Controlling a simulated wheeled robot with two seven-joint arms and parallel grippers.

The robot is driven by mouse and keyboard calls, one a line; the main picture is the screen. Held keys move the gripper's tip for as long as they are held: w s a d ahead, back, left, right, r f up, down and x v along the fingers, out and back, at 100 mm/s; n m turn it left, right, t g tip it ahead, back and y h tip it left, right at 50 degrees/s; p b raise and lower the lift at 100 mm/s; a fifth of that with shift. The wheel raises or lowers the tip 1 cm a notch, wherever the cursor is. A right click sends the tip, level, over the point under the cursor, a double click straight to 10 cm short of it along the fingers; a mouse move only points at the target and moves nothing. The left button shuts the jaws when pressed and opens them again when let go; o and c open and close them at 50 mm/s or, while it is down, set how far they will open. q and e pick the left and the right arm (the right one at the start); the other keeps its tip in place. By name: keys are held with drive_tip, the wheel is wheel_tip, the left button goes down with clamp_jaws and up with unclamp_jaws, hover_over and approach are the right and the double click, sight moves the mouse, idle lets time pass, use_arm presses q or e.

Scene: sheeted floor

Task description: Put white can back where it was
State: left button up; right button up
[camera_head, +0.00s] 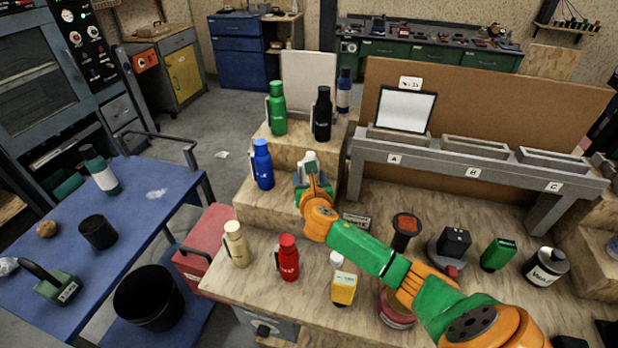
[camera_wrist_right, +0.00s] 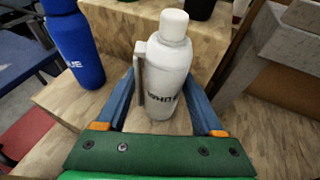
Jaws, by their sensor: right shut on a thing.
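The white can (camera_wrist_right: 168,72) is a white bottle with a cap and a side handle, lettered "WHITE". In the right wrist view it stands upright between the fingers of my right gripper (camera_wrist_right: 168,115), which is shut on it. In the head view my right gripper (camera_head: 312,180) is at the middle step of the wooden stepped stand (camera_head: 255,207), and only the white top of the can (camera_head: 309,158) shows above it. I cannot tell whether the can's base touches the step. My left gripper is not in view.
A blue bottle (camera_head: 262,165) stands left of the can; it also shows in the wrist view (camera_wrist_right: 72,42). Green (camera_head: 277,108) and black (camera_head: 322,114) bottles stand on the top step behind. Cream (camera_head: 236,244) and red (camera_head: 287,258) bottles stand in front. A grey shelf (camera_head: 470,165) stands at right.

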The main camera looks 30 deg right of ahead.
drive_tip(key=o, duration=0.8)
drive_tip(key=shift+s+a+r, duration=0.1)
drive_tip(key=shift+s+r, duration=0.05)
drive_tip(key=v, duration=1.1)
drive_tip(key=shift+s+p, duration=0.3)
drive_tip(key=shift+p, duration=0.05)
drive_tip(key=shift+a+r, duration=0.1)
drive_tip(key=shift+a, duration=0.05)
